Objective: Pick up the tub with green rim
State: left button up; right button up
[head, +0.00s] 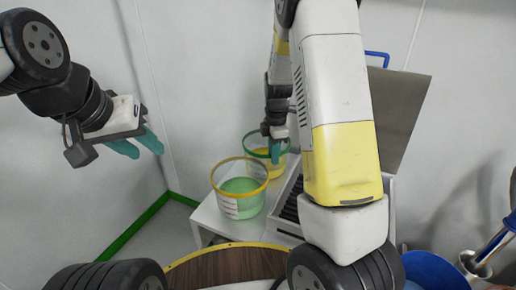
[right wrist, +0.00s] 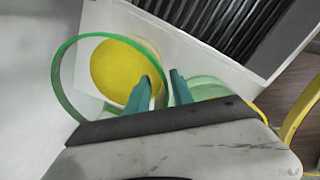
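The tub with green rim (head: 261,160) stands on the white table at the back, with yellow contents. It also shows in the right wrist view (right wrist: 112,75), seen from above. My right gripper (head: 275,155) points down at this tub's rim. In the right wrist view its two teal fingers (right wrist: 162,77) are apart, one over the inside of the tub and one outside, with the green rim between them. Whether a finger touches the rim I cannot tell. My left gripper (head: 148,151) is open and empty in the air at the left, away from the tubs.
A tub with a yellow rim (head: 240,203) and green contents stands in front of the green-rimmed one on the white table (head: 207,217). A dark ribbed unit with a raised grey lid (head: 398,115) is to the right. A round wooden top (head: 215,268) is nearest me.

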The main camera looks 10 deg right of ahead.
send_over(271, 179)
notch_tip(271, 179, down, 7)
jog(key=shift+r, duration=0.2)
grip_shut()
jog(key=shift+r, duration=0.1)
dwell(1.3)
